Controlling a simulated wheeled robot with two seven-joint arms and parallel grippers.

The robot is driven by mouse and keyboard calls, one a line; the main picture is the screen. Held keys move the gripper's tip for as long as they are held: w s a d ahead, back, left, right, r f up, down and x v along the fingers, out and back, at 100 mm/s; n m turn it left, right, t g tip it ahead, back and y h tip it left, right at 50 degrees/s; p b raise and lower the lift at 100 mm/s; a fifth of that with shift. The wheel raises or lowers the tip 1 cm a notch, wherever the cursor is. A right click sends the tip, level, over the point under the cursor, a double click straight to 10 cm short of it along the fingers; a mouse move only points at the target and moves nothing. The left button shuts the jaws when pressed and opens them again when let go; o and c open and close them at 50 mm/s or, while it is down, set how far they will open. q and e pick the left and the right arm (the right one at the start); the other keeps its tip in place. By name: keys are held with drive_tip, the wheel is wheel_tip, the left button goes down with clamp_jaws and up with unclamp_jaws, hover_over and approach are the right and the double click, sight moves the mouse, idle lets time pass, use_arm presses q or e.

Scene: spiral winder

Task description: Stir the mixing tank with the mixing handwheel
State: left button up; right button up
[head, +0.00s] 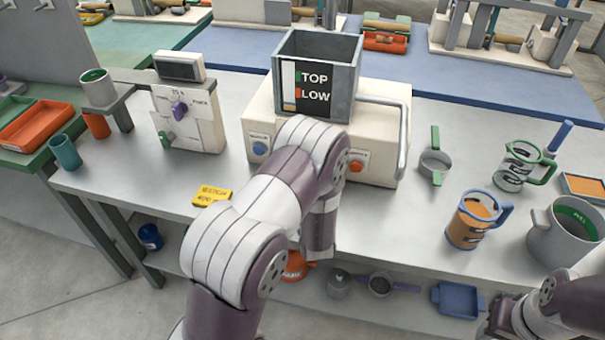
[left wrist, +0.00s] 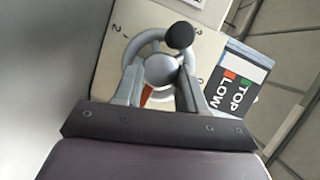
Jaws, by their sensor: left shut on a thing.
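The mixing tank (head: 318,70) is a grey open-topped box with a TOP/LOW label, standing on a cream machine body (head: 378,112). The mixing handwheel (left wrist: 152,41) shows in the left wrist view as a grey wheel with a round hub and a black knob (left wrist: 179,35) at its upper right. My left gripper (left wrist: 160,70) is shut on the handwheel, a finger on each side of the hub. In the head view my left arm hides the wheel and that gripper. My right gripper (head: 500,315) is partly in view at the lower right, away from the machine; its opening is unclear.
Jugs, including an orange-filled one (head: 470,222), stand at the right. A yellow tag (head: 212,196) lies left of my arm. The table between it and the scale (head: 185,115) is mostly clear.

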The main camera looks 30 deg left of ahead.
use_arm(q)
drive_tip(key=shift+f+m, duration=0.1)
drive_tip(key=shift+m, duration=0.3)
drive_tip(key=o, duration=1.1)
drive_tip(key=shift+d, duration=0.1)
drive_tip(key=shift+c, duration=0.2)
drive_tip(key=v, duration=1.2)
drive_tip(key=shift+s+d, duration=0.15)
drive_tip(key=shift+s, duration=0.2)
